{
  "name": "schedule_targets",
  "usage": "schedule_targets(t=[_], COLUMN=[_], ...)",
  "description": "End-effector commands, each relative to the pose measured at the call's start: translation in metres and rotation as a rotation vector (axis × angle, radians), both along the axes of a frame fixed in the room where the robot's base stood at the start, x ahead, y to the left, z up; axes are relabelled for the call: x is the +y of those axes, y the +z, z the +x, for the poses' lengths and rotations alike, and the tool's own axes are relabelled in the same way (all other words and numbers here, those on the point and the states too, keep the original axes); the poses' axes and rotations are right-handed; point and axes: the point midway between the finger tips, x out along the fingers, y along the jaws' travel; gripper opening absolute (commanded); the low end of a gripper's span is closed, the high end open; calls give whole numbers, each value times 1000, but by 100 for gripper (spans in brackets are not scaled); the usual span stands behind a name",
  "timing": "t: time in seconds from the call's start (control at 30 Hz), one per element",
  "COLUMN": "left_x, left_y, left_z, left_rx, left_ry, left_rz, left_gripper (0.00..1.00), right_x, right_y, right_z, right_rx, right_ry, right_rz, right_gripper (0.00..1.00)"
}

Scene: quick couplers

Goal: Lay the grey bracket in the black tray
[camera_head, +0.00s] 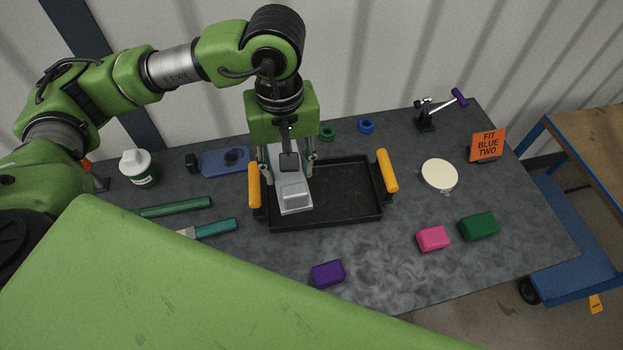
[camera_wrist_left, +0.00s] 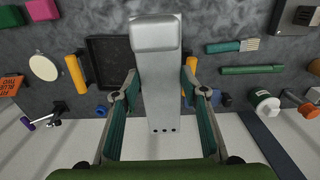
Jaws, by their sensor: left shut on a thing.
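The grey bracket (camera_head: 294,196) is a long light-grey piece with a raised block at one end. In the head view it is over the left part of the black tray (camera_head: 345,205); whether it touches the tray floor I cannot tell. The tray has two orange handles. My left gripper (camera_head: 288,163) points down over the tray's back left and is shut on the bracket. In the left wrist view the bracket (camera_wrist_left: 160,85) lies between the green-padded fingers, its block end away from the gripper and covering part of the tray (camera_wrist_left: 104,60). My right gripper is not in view.
Pink (camera_head: 433,238), green (camera_head: 478,226) and purple (camera_head: 328,273) blocks lie in front and right. A cream disc (camera_head: 439,175), a clamp (camera_head: 426,118) and an orange sign (camera_head: 487,146) stand right. A brush (camera_head: 215,229), green bar (camera_head: 175,207) and bottle (camera_head: 138,167) are left.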

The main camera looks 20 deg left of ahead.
Motion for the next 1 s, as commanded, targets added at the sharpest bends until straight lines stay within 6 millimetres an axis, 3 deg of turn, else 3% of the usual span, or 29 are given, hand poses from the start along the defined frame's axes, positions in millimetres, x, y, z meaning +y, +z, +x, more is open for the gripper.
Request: schedule_targets(t=[0.5, 1.0], left_x=[-34, -68], left_y=[-39, -75], left_z=[21, 35], left_rx=[-1, 13], left_ry=[1173, 2315], left_rz=[-18, -35], left_gripper=[12, 12], right_x=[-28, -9], right_y=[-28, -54], right_z=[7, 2], right_rx=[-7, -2], right_ry=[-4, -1], right_rz=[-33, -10], right_gripper=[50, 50])
